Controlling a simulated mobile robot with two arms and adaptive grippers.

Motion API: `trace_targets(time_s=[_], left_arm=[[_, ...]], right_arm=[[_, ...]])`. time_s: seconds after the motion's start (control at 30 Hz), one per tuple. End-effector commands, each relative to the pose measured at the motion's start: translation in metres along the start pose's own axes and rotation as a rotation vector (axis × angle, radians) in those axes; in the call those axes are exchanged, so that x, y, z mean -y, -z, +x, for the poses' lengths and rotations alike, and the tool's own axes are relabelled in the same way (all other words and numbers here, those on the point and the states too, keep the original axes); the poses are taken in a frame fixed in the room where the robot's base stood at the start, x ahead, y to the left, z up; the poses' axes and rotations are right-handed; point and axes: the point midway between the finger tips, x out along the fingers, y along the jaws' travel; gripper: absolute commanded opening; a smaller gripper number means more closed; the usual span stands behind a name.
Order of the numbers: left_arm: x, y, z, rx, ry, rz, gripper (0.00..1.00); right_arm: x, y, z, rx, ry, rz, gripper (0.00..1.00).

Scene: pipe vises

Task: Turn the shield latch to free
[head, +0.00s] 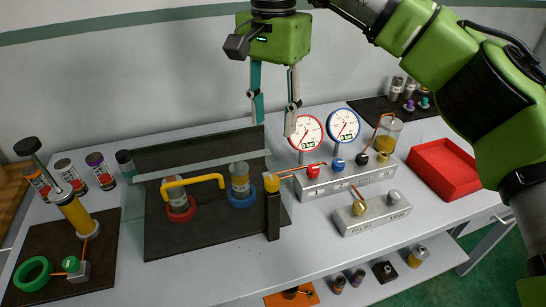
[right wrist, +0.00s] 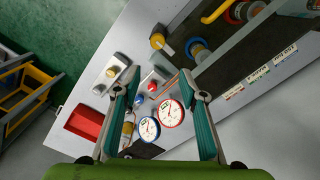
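A dark post with a yellow knob (head: 271,183), which looks like the shield latch, stands at the front right corner of the clear shield. The knob also shows in the right wrist view (right wrist: 157,41). The clear shield has a yellow handle (head: 192,181) and covers two cylinders, one on a red ring (head: 181,211) and one on a blue ring (head: 242,197). My right gripper (head: 274,118) is open and empty, above and behind the latch, well apart from it. My left gripper is not in view.
Two gauges, red-rimmed (head: 305,132) and blue-rimmed (head: 343,126), stand right of my right gripper on a grey manifold (head: 345,181). A smaller grey block (head: 372,214) sits in front. A red tray (head: 445,169) is at right. A yellow cylinder device (head: 76,214) stands at left.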

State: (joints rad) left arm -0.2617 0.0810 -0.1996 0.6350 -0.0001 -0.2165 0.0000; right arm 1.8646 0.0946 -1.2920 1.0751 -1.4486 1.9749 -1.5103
Motion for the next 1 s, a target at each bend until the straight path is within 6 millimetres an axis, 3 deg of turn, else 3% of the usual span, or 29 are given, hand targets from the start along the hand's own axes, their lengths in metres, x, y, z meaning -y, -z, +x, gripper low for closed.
trace_targets(time_s=[0.07, 0.3, 0.37, 0.47, 0.7, 1.0], left_arm=[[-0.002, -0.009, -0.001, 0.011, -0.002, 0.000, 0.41], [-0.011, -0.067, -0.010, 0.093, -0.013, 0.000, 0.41], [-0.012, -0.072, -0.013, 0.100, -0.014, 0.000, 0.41], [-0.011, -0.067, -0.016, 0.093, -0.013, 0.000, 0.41], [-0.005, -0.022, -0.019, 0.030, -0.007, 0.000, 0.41], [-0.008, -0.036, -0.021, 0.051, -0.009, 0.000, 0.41]], right_arm=[[-0.001, 0.000, 0.007, 0.000, -0.003, -0.002, 0.38], [-0.001, -0.001, 0.053, 0.004, -0.004, -0.003, 0.38], [-0.001, -0.001, 0.066, 0.005, -0.003, -0.003, 0.38], [-0.001, -0.002, 0.087, 0.005, -0.002, -0.001, 0.38], [0.000, -0.002, 0.123, 0.003, 0.000, -0.001, 0.38], [0.000, -0.002, 0.136, 0.002, 0.002, -0.001, 0.38]])
